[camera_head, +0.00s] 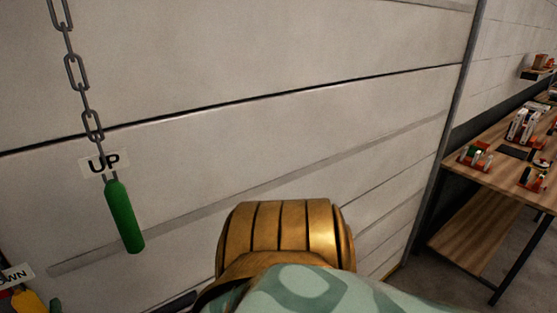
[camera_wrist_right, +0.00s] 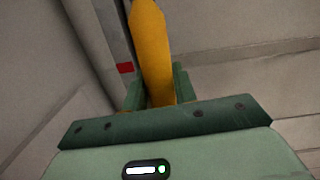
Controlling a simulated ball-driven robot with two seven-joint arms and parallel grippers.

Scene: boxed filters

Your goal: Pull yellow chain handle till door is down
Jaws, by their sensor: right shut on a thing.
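The yellow chain handle (camera_wrist_right: 153,50) rises between the fingers of my right gripper (camera_wrist_right: 158,92) in the right wrist view. The gripper is shut on it. In the head view only the upper part of the yellow handle (camera_head: 28,301) shows at the bottom left corner, under a white tag (camera_head: 15,275) that reads partly "OWN". The rest is cut off by the frame. A pale panelled door surface (camera_head: 330,130) with horizontal seams fills much of the head view; its lower edge is not clearly visible. My left gripper is not in view.
A green handle (camera_head: 124,216) hangs from a grey chain (camera_head: 76,72) with an "UP" tag (camera_head: 103,165), to the right of the yellow one. A wooden table (camera_head: 500,165) with small boxed items stands at the right. My own arm covers the bottom middle.

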